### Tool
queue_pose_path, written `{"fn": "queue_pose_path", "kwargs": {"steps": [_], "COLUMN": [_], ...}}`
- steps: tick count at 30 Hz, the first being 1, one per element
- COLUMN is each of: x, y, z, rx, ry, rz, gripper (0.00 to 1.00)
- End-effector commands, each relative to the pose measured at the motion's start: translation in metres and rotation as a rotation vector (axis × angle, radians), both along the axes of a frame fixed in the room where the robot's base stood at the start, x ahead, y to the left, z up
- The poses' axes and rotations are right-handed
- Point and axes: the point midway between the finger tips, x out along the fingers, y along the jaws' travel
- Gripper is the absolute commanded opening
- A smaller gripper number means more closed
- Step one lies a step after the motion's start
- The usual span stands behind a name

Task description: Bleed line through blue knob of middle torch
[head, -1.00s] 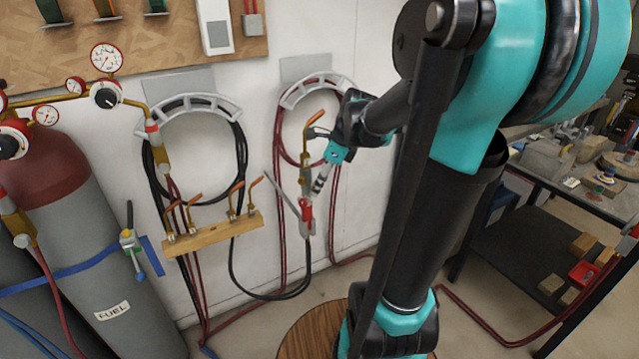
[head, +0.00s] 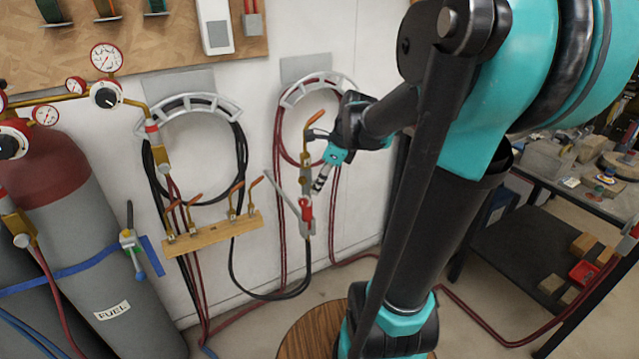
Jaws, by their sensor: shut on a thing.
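A torch with an orange-copper tip (head: 315,117) and a brass body (head: 305,158) stands upright in front of the red hose coil. No blue knob can be made out there. A red part (head: 306,209) shows just below the fingertips, with a grey rod slanting up to its left. More copper-tipped torches stand in a wooden rack (head: 212,236) on the left.
Red hoses (head: 281,215) and black hoses (head: 240,262) hang close around the torches. Gas cylinders (head: 85,220) with gauges stand at the left. A round wooden top (head: 308,335) is below, and a cluttered workbench (head: 590,190) is at the right.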

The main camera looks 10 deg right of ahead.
Motion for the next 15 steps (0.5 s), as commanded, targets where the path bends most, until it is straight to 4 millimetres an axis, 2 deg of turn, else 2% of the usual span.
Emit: {"fn": "queue_pose_path", "kwargs": {"steps": [15], "x": [-0.0091], "y": [0.0053], "z": [-0.0023], "rx": [-0.174], "ry": [-0.344], "rz": [0.005], "gripper": [0.0]}}
